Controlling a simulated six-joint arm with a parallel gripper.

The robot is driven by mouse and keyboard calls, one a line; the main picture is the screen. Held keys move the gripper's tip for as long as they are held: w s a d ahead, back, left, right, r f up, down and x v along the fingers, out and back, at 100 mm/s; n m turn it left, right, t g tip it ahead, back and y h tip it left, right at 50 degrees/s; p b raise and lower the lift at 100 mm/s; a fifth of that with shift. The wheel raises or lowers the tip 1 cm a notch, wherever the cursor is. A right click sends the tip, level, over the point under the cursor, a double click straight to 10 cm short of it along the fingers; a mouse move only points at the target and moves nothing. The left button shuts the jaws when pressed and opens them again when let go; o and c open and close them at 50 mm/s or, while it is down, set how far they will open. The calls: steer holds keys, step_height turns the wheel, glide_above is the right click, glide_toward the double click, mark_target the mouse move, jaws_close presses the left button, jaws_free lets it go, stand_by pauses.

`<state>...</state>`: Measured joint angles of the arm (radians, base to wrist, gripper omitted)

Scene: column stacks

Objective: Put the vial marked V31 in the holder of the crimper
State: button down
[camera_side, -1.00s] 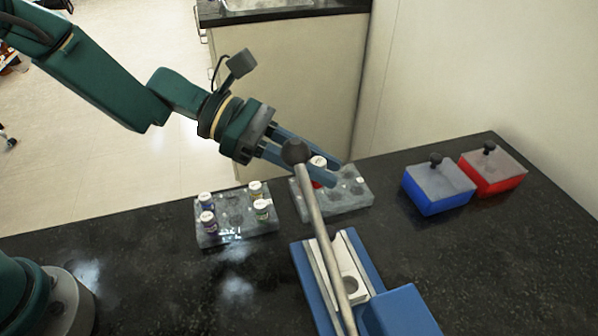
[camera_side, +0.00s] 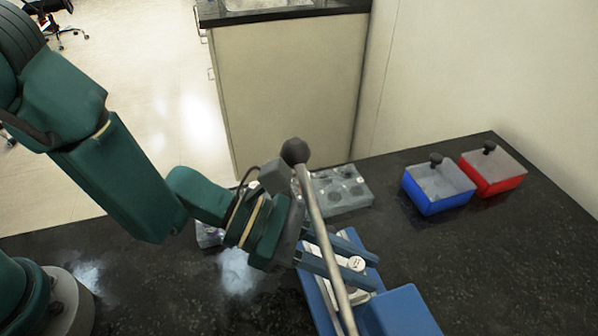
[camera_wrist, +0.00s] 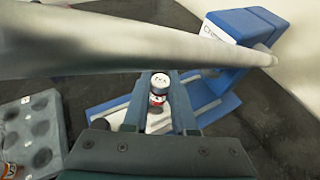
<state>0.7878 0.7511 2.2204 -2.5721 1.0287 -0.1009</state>
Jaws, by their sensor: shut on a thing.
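My gripper (camera_side: 366,271) is shut on a vial with a white cap (camera_side: 356,263) over the crimper. In the wrist view the vial (camera_wrist: 160,82) stands between my two fingers (camera_wrist: 158,104); its cap has dark marks I cannot read clearly, and red shows on its side. The crimper (camera_side: 403,312) is blue with a pale metal slide and a long ball-ended lever (camera_side: 318,220) that crosses in front of my gripper. The crimper's holder is hidden by my fingers, the vial and the lever. I cannot tell whether the vial is in it or above it.
A grey rack (camera_side: 342,190) stands behind the crimper. Another rack (camera_side: 208,236) is mostly hidden by my arm. A blue box (camera_side: 438,190) and a red box (camera_side: 494,172), both with knobbed lids, stand at the back right. The black bench right of the crimper is clear.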

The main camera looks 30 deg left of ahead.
steer(key=shift+f, duration=1.45)
steer(key=shift+f, duration=0.15)
steer(key=c, duration=0.7)
jaws_free()
steer(key=shift+a+r, duration=0.3)
steer(key=shift+v, duration=3.45)
